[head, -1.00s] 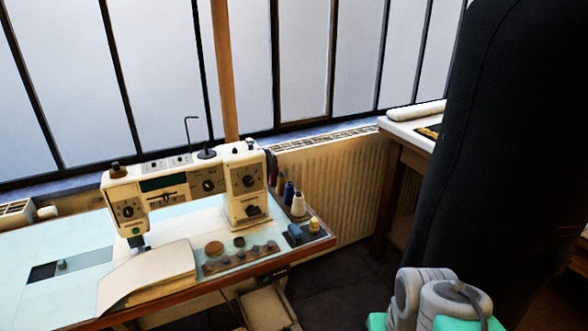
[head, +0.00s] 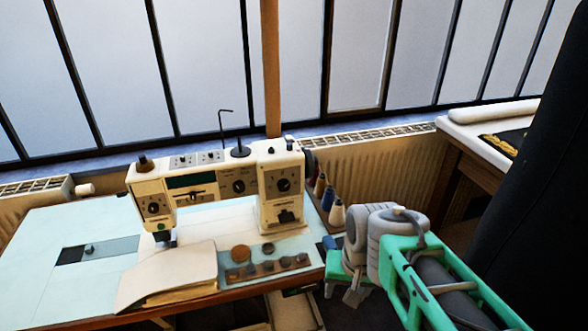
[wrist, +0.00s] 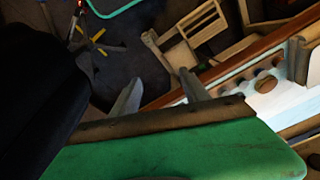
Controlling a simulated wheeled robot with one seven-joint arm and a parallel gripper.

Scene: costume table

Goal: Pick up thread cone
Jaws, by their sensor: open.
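Several thread cones stand in a row at the right end of the sewing table, right of the sewing machine (head: 215,190). No thread cone is clearly seen in the wrist view.
A small blue item (head: 331,243) sits beside my arm. A radiator (head: 385,165) runs behind. A black upright form (head: 535,210) fills the right. Wooden furniture (wrist: 195,30) stands below.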

